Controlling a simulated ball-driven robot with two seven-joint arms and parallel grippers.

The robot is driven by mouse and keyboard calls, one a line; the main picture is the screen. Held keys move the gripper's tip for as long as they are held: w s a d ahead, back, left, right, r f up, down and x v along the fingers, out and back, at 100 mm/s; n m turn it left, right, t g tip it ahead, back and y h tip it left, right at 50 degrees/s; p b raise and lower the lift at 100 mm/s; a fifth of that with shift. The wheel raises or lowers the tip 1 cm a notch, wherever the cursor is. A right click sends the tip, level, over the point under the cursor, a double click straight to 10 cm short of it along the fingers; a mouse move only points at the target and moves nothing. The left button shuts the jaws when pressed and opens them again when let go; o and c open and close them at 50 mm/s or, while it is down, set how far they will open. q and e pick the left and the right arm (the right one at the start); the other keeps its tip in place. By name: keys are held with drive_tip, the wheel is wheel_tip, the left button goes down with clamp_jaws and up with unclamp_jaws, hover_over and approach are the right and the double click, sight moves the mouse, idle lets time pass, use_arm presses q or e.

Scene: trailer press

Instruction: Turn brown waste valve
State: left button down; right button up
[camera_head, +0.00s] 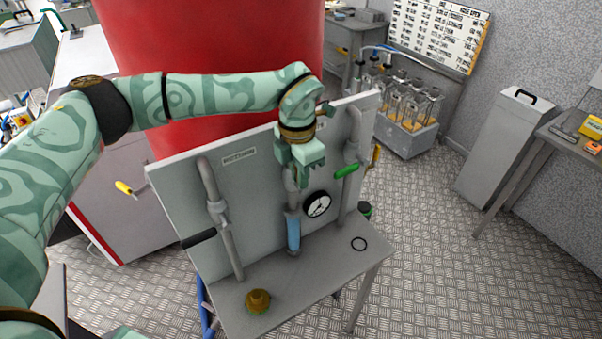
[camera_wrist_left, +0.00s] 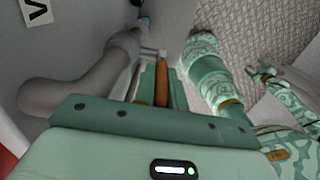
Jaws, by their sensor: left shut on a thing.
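My left gripper (camera_head: 306,176) is at the upright panel, in front of the middle pipe and above the gauge. It is shut on the brown valve handle (camera_wrist_left: 162,86), which shows between the fingers in the left wrist view. In the head view the gripper hides this handle. The grey pipe and valve body (camera_wrist_left: 122,48) are just beyond the fingers in the wrist view.
The panel (camera_head: 250,185) also carries a black handle (camera_head: 199,239), a green handle (camera_head: 347,171), a gauge (camera_head: 318,204) and a blue tube section (camera_head: 293,233). The floor at right is clear.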

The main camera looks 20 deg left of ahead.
sight(300, 191)
use_arm(q)
drive_tip(key=shift+s+a+f+t+h+b, duration=0.3)
drive_tip(key=shift+t+h+b, duration=0.5)
drive_tip(key=shift+b, duration=1.3)
drive_tip(key=shift+s+a+f+t+h+b, duration=0.15)
drive_tip(key=shift+s+a+t+h+b, duration=0.6)
drive_tip(key=shift+b, duration=1.4)
drive_tip(key=shift+s+d+f+t+h+b, duration=0.15)
drive_tip(key=shift+t+h+b, duration=0.65)
drive_tip(key=shift+b, duration=1.3)
drive_tip(key=shift+t+y, duration=0.25)
